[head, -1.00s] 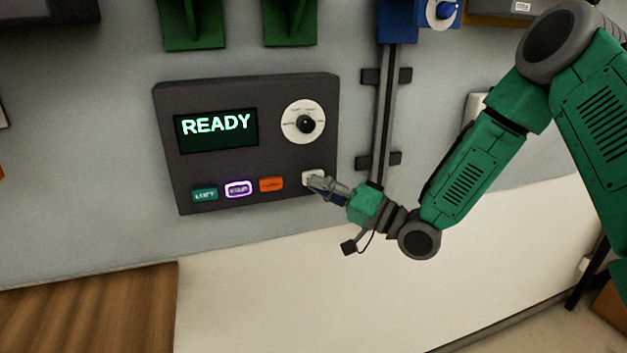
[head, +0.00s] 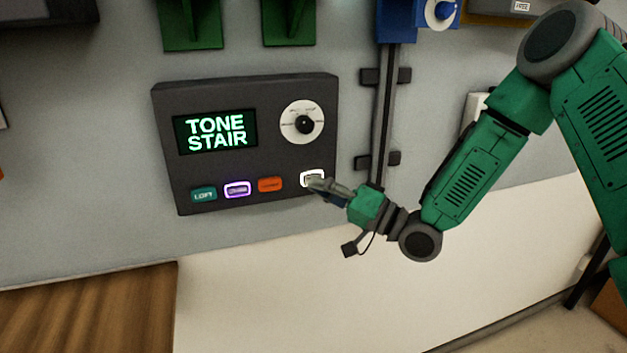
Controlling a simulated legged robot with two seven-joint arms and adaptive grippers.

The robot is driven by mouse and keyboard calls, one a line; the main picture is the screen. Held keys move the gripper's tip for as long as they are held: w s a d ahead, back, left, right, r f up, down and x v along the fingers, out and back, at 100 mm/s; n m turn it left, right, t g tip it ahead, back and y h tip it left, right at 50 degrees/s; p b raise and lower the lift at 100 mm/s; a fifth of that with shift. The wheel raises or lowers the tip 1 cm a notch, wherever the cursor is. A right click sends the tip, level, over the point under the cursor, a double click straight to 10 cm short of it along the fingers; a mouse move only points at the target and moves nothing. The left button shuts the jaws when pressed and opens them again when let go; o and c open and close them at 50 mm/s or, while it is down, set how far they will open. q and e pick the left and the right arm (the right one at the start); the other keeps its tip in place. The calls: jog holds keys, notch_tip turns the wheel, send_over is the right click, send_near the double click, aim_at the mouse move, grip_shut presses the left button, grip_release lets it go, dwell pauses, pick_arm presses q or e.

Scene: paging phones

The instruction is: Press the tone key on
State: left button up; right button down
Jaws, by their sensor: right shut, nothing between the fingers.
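A dark paging panel (head: 250,150) is mounted on the grey wall. Its display (head: 216,132) reads "TONE STAIR" in green letters. The white key (head: 312,177) at the panel's lower right has a bright lit rim, and my gripper partly hides it. The purple key (head: 237,190) also has a lit rim. The teal key (head: 203,195) and the orange key (head: 270,185) show no lit rim. A white dial (head: 303,122) with a black knob sits at the upper right. My right gripper (head: 316,184) is shut and empty, its tips at the white key.
Green brackets (head: 290,22) jut from the wall above the panel. A dark vertical rail (head: 384,120) with clamps runs just right of the panel, under a blue unit (head: 397,22). A wooden surface (head: 90,310) lies at lower left.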

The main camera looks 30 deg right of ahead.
jog(key=shift+s+a+p, duration=0.15)
jog(key=shift+s+a, duration=0.1)
jog(key=shift+s, duration=0.7)
jog(key=shift+s+a+p, duration=0.2)
jog(key=shift+s, duration=0.8)
jog(key=shift+s+a+p, duration=0.15)
jog(key=shift+s+a, duration=0.1)
jog(key=shift+s, duration=0.7)
jog(key=s+a+f+n+g+h+b, duration=0.1)
jog(key=s+a+f+g+h+b, duration=0.15)
jog(key=f, duration=0.75)
jog(key=s+a+f+n+g+h+b, duration=0.1)
jog(key=s+f+g+h+b, duration=0.2)
jog(key=f, duration=0.8)
jog(key=s+a+f+n+g+h+b, duration=0.15)
jog(key=f+g, duration=0.25)
jog(key=f, duration=0.6)
jog(key=s+d+f+n+g+h+b, duration=0.1)
jog(key=s+f+g+b, duration=0.1)
jog(key=s+f, duration=0.5)
jog(key=s+d+f+n+g+h+b, duration=0.1)
jog(key=s+f+g, duration=0.4)
jog(key=s, duration=0.8)
notch_tip(320, 180, down, 3)
jog(key=shift+f+h+b, duration=0.2)
jog(key=shift+h+b, duration=0.6)
jog(key=shift+b, duration=0.4)
